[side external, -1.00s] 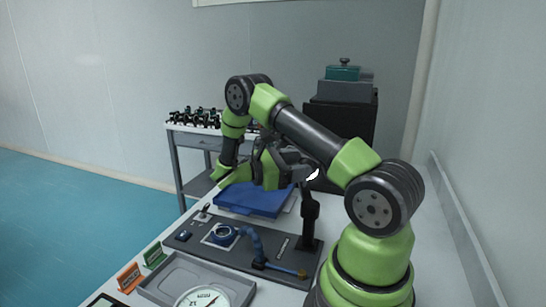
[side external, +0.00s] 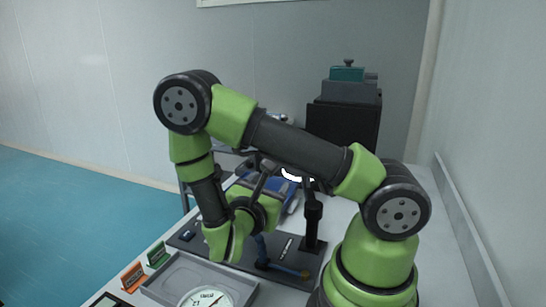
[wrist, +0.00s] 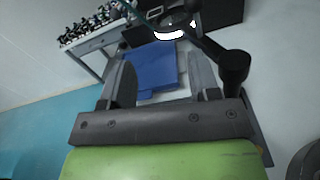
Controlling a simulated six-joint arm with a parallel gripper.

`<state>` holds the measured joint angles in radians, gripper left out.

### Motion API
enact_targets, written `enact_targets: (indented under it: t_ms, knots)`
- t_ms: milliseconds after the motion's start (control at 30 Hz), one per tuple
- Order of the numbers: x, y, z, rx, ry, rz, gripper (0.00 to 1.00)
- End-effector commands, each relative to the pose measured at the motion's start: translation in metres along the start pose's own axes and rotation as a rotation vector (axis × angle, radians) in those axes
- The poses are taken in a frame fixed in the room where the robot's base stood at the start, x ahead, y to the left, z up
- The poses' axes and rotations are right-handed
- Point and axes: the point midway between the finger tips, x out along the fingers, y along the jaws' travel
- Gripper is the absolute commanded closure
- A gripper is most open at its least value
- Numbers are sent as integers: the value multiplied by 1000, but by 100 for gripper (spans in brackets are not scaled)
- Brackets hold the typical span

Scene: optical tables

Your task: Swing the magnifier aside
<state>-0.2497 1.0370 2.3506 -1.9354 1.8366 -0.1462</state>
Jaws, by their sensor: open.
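The magnifier shows in the wrist view as a dark round head (wrist: 172,22) with a bright white lit arc. A dark arm joins it to a black post at the right. In the side view the lit arc (side external: 291,176) shows just below my forearm, beside the post (side external: 312,218); my arm hides much of the head. My gripper (side external: 270,172) is open and empty, its fingers pointing toward the back. In the wrist view the fingers of my gripper (wrist: 164,65) stand wide apart, with the magnifier head beyond them and above. I see no contact.
A blue tray-like block (wrist: 152,68) lies beyond the fingers. The dark base board (side external: 185,238) carries a blue curved tube, partly hidden by my wrist. A grey tray (side external: 172,282) with a dial (side external: 205,297) is in front. A black cabinet (side external: 345,130) stands behind.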

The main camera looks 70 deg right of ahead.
Motion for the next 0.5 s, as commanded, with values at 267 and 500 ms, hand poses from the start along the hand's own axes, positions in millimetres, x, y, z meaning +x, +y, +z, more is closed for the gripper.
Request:
enact_targets:
  t_ms: [267, 500]
  knots:
    - [-40, -2, 6, 35, 17, -47, 44]
    - [-38, -17, 28, 182, 105, -257, 44]
